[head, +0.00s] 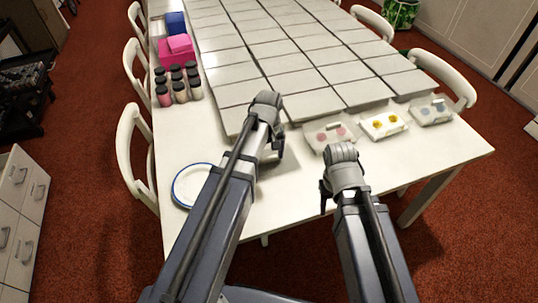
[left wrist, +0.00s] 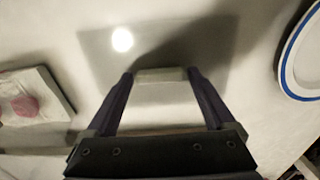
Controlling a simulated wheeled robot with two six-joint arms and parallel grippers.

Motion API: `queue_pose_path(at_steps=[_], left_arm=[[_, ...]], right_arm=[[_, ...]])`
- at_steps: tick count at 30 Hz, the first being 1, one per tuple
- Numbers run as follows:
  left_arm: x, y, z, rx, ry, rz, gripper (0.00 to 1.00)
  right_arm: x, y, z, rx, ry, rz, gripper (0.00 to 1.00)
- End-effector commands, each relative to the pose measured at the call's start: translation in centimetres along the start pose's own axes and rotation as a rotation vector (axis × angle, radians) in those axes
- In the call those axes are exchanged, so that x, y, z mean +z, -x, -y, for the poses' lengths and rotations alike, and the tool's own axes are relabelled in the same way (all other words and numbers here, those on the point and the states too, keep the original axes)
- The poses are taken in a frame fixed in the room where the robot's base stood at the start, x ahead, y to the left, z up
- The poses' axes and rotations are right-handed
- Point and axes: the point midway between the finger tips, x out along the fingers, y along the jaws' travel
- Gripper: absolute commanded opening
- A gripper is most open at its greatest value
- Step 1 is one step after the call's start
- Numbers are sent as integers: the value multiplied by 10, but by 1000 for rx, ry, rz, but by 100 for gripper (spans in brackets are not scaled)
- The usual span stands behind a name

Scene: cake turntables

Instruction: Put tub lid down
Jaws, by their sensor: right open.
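A clear, greyish rectangular tub lid (left wrist: 100,62) with a pale raised grip bar (left wrist: 160,75) shows in the left wrist view, flat over the white table. My left gripper (left wrist: 160,80) has its two fingertips against the ends of that bar. In the head view my left gripper (head: 277,150) is low over the table, left of the tub with pink contents (head: 330,134); that tub also shows in the left wrist view (left wrist: 30,97). Whether the lid touches the table I cannot tell. My right gripper (head: 343,193) is open and apart from the tubs, near the table's front edge.
Tubs with yellow (head: 384,124) and blue (head: 431,112) contents stand to the right. A blue-rimmed plate (head: 191,186) lies left, also in the left wrist view (left wrist: 304,60). Several bottles (head: 178,84) and a pink box (head: 177,50) stand back left. Grey panels (head: 290,50) cover the table's far part.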

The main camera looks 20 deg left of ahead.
Motion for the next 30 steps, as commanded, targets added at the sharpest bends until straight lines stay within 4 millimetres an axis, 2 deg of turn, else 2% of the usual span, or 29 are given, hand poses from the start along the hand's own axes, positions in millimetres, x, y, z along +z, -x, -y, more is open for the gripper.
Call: queue_pose_path(at_steps=[3, 11, 17, 23, 30], left_arm=[[0, 0, 0, 0, 0, 0, 100], [0, 1, 0, 0, 0, 0, 100], [0, 10, 0, 0, 0, 0, 100], [0, 32, 0, 0, 0, 0, 100], [0, 68, 0, 0, 0, 0, 100]], right_arm=[[0, 0, 0, 0, 0, 0, 50], [0, 1, 0, 0, 0, 0, 50], [1, 10, -1, 0, 0, 0, 50], [2, 32, -3, 0, 0, 0, 50], [4, 68, -6, 0, -1, 0, 50]])
